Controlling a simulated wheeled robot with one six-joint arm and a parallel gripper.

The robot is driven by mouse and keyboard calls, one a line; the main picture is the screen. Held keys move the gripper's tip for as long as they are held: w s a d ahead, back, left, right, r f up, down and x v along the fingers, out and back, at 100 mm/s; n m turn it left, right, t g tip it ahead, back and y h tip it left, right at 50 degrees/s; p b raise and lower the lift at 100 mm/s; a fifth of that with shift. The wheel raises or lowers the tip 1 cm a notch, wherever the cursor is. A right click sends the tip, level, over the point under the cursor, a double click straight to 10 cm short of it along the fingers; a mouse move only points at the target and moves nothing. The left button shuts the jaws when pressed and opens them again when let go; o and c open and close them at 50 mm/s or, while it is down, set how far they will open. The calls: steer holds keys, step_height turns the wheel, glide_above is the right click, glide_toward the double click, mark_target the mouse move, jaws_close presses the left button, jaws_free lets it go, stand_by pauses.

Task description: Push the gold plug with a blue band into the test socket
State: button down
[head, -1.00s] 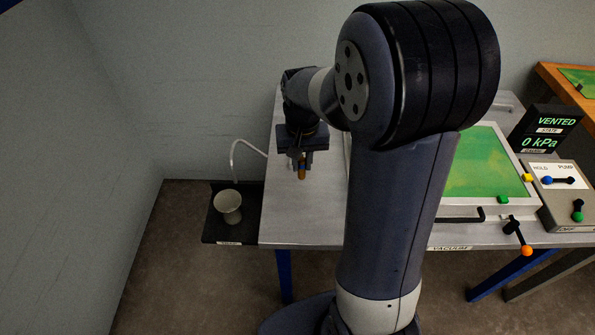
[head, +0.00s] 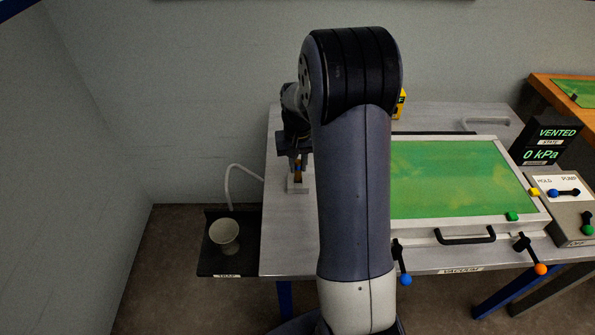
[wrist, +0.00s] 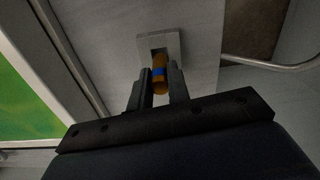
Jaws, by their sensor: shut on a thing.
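The gold plug with a blue band (wrist: 159,72) is between the fingers of my gripper (wrist: 160,82) in the wrist view. My gripper is shut on it. In the head view my gripper (head: 298,165) points down at the left part of the table, with a bit of the plug showing between the fingers. The test socket (wrist: 173,41) is a pale grey block at the plug's far end in the wrist view. It also shows below my gripper in the head view (head: 299,187). I cannot tell whether the plug's tip is inside the opening.
A vacuum chamber with a green window (head: 455,180) stands right of my arm. A cup (head: 225,236) sits on a black shelf (head: 215,264) at the table's left, near a pale hose (head: 231,188). A display (head: 550,140) reads VENTED, 0 kPa.

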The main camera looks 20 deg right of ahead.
mark_target(298, 171)
steer(key=shift+f, duration=1.55)
steer(key=shift+f, duration=0.1)
steer(key=c, duration=1.3)
jaws_free()
steer(key=shift+c, duration=0.2)
step_height(298, 171, up, 12)
steer(key=shift+r, duration=0.15)
steer(key=shift+f, duration=4.2)
